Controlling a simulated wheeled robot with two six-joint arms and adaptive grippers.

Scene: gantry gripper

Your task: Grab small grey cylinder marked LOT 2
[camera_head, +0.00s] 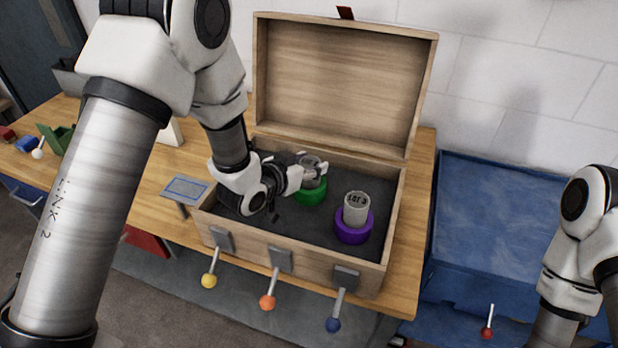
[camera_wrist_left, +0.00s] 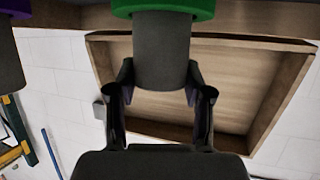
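A small grey cylinder (camera_head: 313,166) stands in a green ring holder (camera_head: 309,194) inside the open wooden box; its marking is not readable from here. My left gripper (camera_head: 306,172) reaches it from the left. In the left wrist view my left gripper (camera_wrist_left: 160,82) has a finger against each side of the cylinder (camera_wrist_left: 160,45), with no clear gap; the cylinder still sits in the green holder (camera_wrist_left: 165,8). A second grey cylinder (camera_head: 356,208), with a mark that looks like LOT 3, stands in a purple ring holder (camera_head: 353,231). My right gripper is out of view.
The wooden box (camera_head: 300,254) has its lid (camera_head: 338,85) raised behind, with walls around the dark floor. A blue bin (camera_head: 510,205) stands at the right.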

